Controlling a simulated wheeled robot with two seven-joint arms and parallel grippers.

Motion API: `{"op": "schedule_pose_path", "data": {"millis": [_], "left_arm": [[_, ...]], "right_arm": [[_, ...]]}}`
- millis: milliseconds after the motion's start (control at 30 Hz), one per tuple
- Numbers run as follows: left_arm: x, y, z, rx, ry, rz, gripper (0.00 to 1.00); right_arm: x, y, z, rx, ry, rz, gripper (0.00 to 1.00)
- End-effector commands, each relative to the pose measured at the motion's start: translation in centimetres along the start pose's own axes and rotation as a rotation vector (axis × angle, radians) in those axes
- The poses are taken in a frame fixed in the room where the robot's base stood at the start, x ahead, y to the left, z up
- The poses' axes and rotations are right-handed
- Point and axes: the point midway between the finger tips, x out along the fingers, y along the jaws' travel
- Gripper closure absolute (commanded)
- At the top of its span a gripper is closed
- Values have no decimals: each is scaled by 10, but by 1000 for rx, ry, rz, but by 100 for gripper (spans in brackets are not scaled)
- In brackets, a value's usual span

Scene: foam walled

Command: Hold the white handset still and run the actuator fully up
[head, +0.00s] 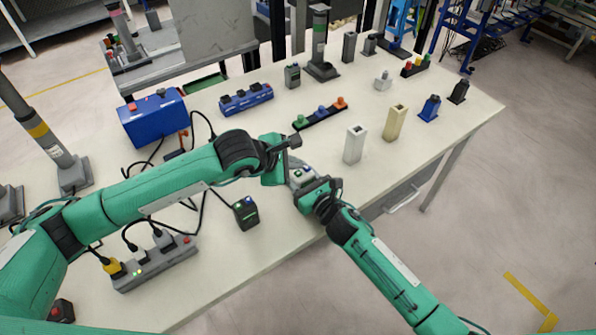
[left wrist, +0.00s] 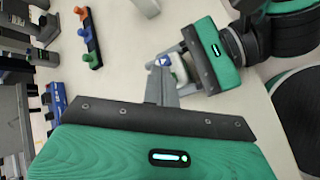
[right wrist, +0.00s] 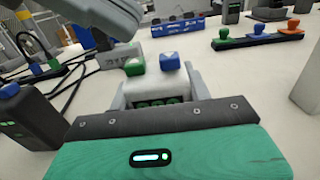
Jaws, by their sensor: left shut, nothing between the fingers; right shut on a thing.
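The white handset (right wrist: 150,90) has a green button (right wrist: 138,65) and a blue button (right wrist: 170,61) with a white mark. My right gripper (head: 306,182) is shut on it and holds it above the table's front part. My left gripper (head: 290,163) is shut and empty, close over the handset. In the left wrist view its fingertips (left wrist: 161,72) are right by the blue button (left wrist: 163,61); I cannot tell if they touch. Upright grey columns stand about: one with a green band (head: 320,42), one with a yellow band (head: 41,133). I cannot tell which is the actuator.
Cables run on the left. The front right is clear.

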Motion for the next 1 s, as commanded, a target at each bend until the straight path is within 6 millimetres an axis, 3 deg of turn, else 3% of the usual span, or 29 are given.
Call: {"op": "schedule_pose_path", "data": {"millis": [533,1000], "left_arm": [[-32,24,24,1,-2,1,100],[-34,25,25,0,-1,0,100]], "right_arm": [[0,0,0,0,0,0,77],[0,0,0,0,0,0,77]]}}
